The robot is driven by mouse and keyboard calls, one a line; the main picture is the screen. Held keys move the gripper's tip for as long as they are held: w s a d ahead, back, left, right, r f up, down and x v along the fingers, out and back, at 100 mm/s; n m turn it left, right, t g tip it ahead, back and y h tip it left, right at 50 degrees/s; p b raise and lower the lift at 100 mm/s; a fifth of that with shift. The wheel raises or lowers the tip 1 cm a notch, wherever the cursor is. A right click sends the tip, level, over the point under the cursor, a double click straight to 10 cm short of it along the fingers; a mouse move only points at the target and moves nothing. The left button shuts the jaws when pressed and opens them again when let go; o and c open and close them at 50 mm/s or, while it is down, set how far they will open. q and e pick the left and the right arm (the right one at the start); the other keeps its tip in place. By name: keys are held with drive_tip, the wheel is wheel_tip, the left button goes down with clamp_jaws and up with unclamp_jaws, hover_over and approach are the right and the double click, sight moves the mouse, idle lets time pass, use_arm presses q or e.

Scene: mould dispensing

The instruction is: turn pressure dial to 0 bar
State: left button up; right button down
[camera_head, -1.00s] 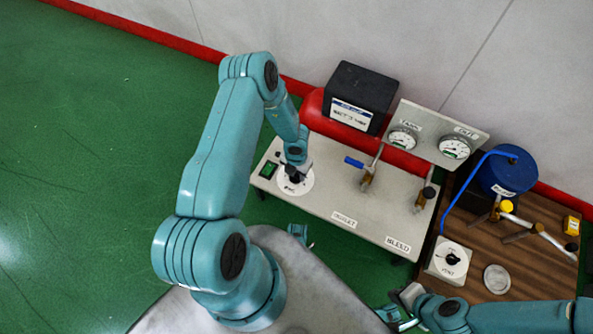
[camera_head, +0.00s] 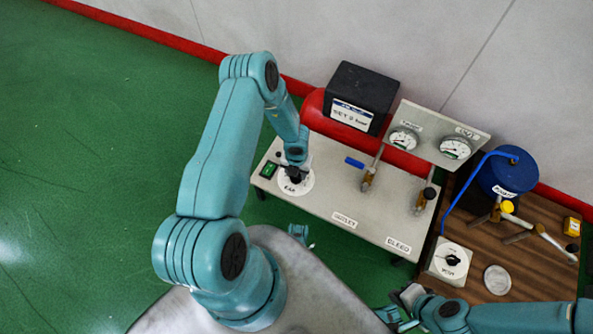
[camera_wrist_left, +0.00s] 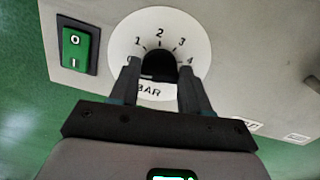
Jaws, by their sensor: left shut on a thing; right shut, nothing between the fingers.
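The pressure dial (camera_head: 296,183) is a round white plate with a black knob at the left end of the grey bench panel. In the left wrist view the dial plate (camera_wrist_left: 184,38) shows the numbers 0 to 4 and the word BAR. My left gripper (camera_wrist_left: 158,75) is shut on the black knob (camera_wrist_left: 159,64), one finger on each side. The fingers partly cover the 0 and the 4. The knob's pointer direction cannot be told. My right gripper (camera_head: 402,310) is shut and empty at the lower right, away from the dial.
A green rocker switch (camera_wrist_left: 75,48) sits left of the dial. A wooden table (camera_head: 520,265) at the right holds a blue container (camera_head: 508,172) and a vent knob box (camera_head: 450,260).

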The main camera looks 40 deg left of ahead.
use_arm(q)
drive_tip(key=o, duration=1.1)
drive_tip(key=shift+c, duration=0.2)
wheel_tip(320, 180, up, 16)
drive_tip(key=p, duration=0.7)
drive_tip(key=shift+r, duration=0.2)
drive_tip(key=shift+d, duration=0.1)
